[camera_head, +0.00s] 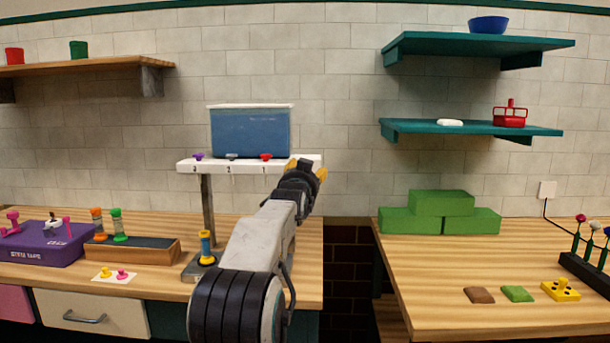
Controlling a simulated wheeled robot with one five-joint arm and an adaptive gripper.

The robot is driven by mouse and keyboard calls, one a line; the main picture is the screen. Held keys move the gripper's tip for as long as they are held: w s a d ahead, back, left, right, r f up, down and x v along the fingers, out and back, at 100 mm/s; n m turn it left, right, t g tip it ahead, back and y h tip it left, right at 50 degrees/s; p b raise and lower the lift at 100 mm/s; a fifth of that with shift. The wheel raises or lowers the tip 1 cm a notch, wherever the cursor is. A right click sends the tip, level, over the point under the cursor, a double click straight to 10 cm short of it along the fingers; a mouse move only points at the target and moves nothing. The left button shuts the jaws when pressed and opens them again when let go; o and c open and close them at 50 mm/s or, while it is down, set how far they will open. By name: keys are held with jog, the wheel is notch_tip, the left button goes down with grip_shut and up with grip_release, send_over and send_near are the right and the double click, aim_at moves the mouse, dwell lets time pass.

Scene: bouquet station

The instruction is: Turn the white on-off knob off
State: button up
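A purple box (30,247) marked with white lettering stands at the left end of the left counter. A small white knob (50,222) with dark parts sits on its top, beside pink pieces. The knob is too small to tell whether it is set on or off. A pale grey tap handle (231,156) also shows on the white bar under the blue tank. My gripper (307,170) is raised in front of the bar's right end, far to the right of the purple box. Its yellow fingertips are apart, and nothing shows between them.
The blue tank (250,133) stands on the white bar (213,167), with purple and red taps. A wooden holder (133,250) with spools and a card (117,275) lie right of the purple box. Green blocks (440,204) stand on the right counter. A gap separates the counters.

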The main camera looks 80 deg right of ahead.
jog(key=shift+a, duration=0.1)
jog(key=shift+r, duration=0.15)
grip_shut()
dwell(0.3)
